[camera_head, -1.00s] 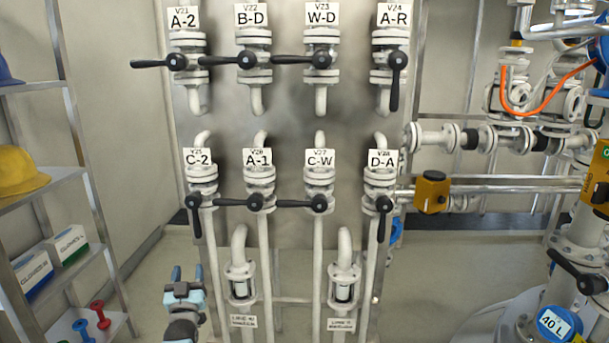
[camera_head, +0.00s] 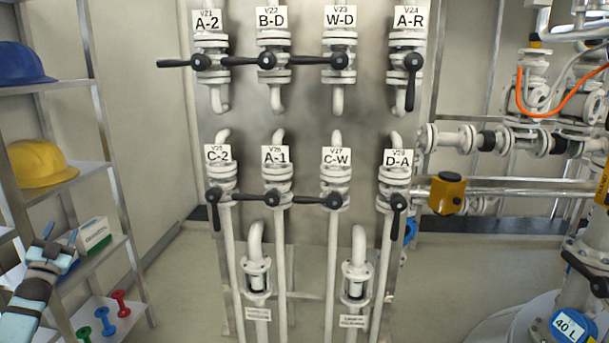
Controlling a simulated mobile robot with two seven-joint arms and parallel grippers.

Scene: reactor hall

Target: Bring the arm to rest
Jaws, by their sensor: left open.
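My left gripper (camera_head: 60,238) is at the lower left, in front of the shelf rack. It is open, with its two fingers apart and nothing seen between them. My left arm (camera_head: 27,295) comes in from the lower left edge. The gripper stands well left of the valve panel (camera_head: 310,120) and apart from it. It partly hides the shelf with the white and green box (camera_head: 93,236); I cannot tell whether it touches anything there. My right gripper is not in view.
The rack holds a blue helmet (camera_head: 22,64), a yellow helmet (camera_head: 38,163) and small red (camera_head: 121,303) and blue (camera_head: 105,320) items. Black-handled valves line the panel. Pipes and an orange hose (camera_head: 560,108) are at right. The floor (camera_head: 185,275) between rack and panel is clear.

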